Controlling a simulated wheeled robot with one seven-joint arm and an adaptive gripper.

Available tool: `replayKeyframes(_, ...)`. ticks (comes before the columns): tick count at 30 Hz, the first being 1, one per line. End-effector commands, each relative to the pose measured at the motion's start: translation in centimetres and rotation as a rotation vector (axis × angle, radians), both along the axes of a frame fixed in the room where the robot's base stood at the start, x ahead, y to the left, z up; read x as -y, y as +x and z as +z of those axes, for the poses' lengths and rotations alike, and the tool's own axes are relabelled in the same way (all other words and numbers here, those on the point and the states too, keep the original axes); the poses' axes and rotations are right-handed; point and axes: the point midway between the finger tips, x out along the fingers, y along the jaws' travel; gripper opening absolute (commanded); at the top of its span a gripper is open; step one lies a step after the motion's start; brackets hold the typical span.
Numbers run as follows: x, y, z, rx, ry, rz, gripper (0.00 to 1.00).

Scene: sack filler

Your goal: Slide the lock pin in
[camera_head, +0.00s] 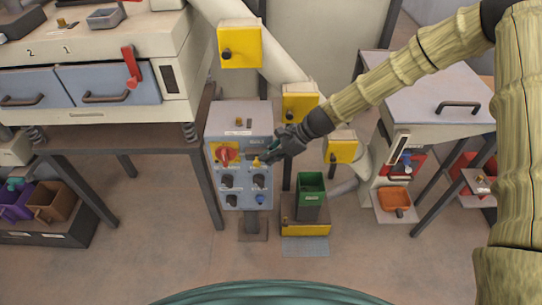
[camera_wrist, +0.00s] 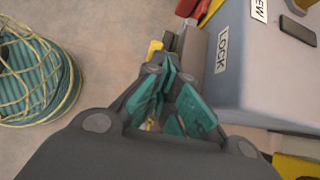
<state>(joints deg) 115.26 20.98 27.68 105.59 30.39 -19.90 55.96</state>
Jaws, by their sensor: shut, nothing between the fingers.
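The grey control box (camera_head: 239,120) stands on a post in the middle of the head view. In the wrist view its side (camera_wrist: 245,75) carries a LOCK label (camera_wrist: 222,50). A grey bar-like part (camera_wrist: 191,45) sticks out beside that label, with a small yellow piece (camera_wrist: 155,46) near its end; I cannot tell which of these is the lock pin. My gripper (camera_head: 268,152) is at the box's front, on its right side, and hides part of it. In the wrist view my gripper's teal fingers (camera_wrist: 168,75) are shut and empty, close to the bar-like part; contact is unclear.
A red knob (camera_head: 224,155) on a yellow plate and several dark knobs are on the box front. A green bin (camera_head: 311,190) stands on a yellow base to the right. A drawer bench (camera_head: 110,85) is at left.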

Motion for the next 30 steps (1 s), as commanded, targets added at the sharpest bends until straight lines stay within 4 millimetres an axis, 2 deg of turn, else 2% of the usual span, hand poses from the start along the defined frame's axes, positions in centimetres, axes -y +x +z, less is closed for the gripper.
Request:
replayKeyframes(5,-0.2,0.0,0.0,0.001,0.000,0.001,0.00)
replayKeyframes(15,-3.6,0.0,0.0,0.000,0.000,0.000,0.00)
replayKeyframes(25,-3.5,0.0,0.0,0.000,0.000,0.000,0.00)
replayKeyframes(30,-2.6,0.0,0.7,0.000,0.000,0.000,0.00)
